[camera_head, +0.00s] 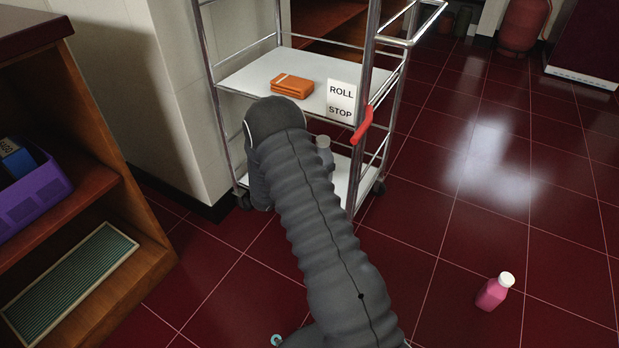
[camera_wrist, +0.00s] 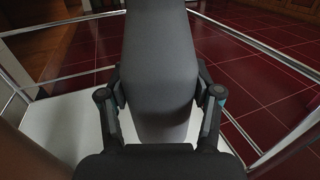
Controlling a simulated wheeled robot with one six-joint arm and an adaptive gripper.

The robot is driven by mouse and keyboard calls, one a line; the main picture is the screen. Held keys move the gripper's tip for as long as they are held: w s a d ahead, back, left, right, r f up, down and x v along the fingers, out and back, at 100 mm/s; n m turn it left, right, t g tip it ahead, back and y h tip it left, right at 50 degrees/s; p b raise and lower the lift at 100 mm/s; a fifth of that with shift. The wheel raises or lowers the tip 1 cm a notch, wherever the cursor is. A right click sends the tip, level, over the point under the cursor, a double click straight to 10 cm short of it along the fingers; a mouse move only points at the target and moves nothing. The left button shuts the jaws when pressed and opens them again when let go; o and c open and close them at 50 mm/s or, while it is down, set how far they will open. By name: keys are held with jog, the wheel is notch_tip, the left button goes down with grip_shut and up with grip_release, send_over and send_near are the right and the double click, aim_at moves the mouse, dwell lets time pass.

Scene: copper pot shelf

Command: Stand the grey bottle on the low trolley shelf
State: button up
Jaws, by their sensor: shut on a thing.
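The grey bottle (camera_wrist: 160,60) fills the middle of the wrist view, with its top end cut off by the upper edge. My gripper (camera_wrist: 161,88) is shut on it, with one finger on each side. The white low trolley shelf (camera_wrist: 68,125) shows behind and around the bottle's lower part; I cannot tell whether they touch. In the head view, my arm reaches to the low trolley shelf (camera_head: 341,184) and hides my gripper and much of that shelf. A small light grey piece beside the arm may be part of the bottle; I cannot tell.
The trolley's upper shelf (camera_head: 252,78) holds an orange folded stack (camera_head: 292,86). A ROLL STOP sign (camera_head: 341,101) and a red lever (camera_head: 362,125) are at the post. A pink bottle (camera_head: 494,292) stands on the open floor at right. A wooden shelf unit (camera_head: 100,205) is at left.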

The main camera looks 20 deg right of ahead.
jog(key=shift+m+g, duration=0.3)
jog(key=shift+g, duration=0.2)
jog(key=f, duration=0.3)
jog(key=d+f+b, duration=0.1)
jog(key=f, duration=0.2)
jog(key=shift+w+d, duration=0.15)
jog(key=shift+f, duration=2)
jog(key=shift+b, duration=0.3)
jog(key=shift+f, duration=0.15)
jog(key=o, duration=1.2)
jog(key=shift+o, duration=0.2)
